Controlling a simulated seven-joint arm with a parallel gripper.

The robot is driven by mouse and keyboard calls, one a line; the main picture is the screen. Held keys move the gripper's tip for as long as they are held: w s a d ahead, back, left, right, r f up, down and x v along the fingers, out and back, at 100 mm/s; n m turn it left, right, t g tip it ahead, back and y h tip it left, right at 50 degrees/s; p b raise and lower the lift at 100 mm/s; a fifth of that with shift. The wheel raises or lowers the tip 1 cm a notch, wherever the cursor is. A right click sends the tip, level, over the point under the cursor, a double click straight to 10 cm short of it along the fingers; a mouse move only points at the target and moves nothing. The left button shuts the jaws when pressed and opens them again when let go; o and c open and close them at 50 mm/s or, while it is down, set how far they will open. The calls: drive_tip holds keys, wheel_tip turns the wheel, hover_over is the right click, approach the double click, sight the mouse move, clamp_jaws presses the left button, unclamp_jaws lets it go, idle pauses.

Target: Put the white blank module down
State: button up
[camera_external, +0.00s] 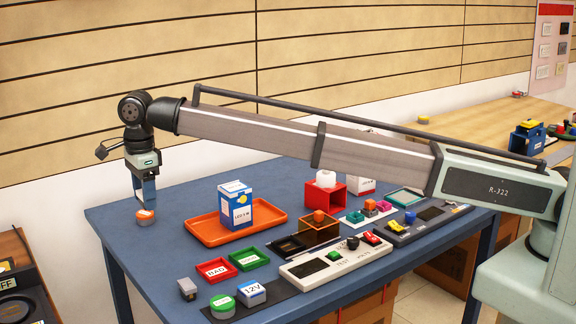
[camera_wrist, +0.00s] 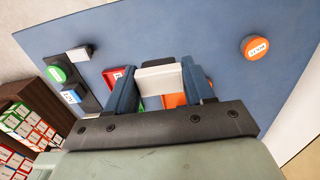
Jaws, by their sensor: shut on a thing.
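The white blank module (camera_wrist: 160,77) is held between the two blue fingers of my gripper (camera_wrist: 160,84) in the wrist view. Its visible faces are plain white. In the external view my gripper (camera_external: 147,190) points down over the far left part of the blue table (camera_external: 125,238). There I cannot make out the module between the fingers. An orange-topped round piece (camera_external: 145,217) stands on the table just below the fingers in that view. In the wrist view this round piece (camera_wrist: 255,47) lies well to the right of the module, apart from it.
An orange tray (camera_external: 202,237) holds a blue and white carton (camera_external: 236,208). Red (camera_external: 216,270) and green (camera_external: 250,259) trays, a pale grey block (camera_external: 187,289), a green-topped piece (camera_external: 222,305) and a 12V block (camera_external: 251,293) stand nearer. Bare table surrounds the round piece.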

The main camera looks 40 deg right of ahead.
sight(155, 261)
drive_tip(key=f, duration=1.4)
drive_tip(key=shift+w+d+f, duration=0.1)
drive_tip(key=shift+d+f, duration=0.1)
drive_tip(key=shift+f, duration=0.1)
drive_tip(key=o, duration=1)
drive_tip(key=shift+f, duration=0.15)
wheel_tip(155, 261, up, 12)
drive_tip(key=shift+r, duration=0.2)
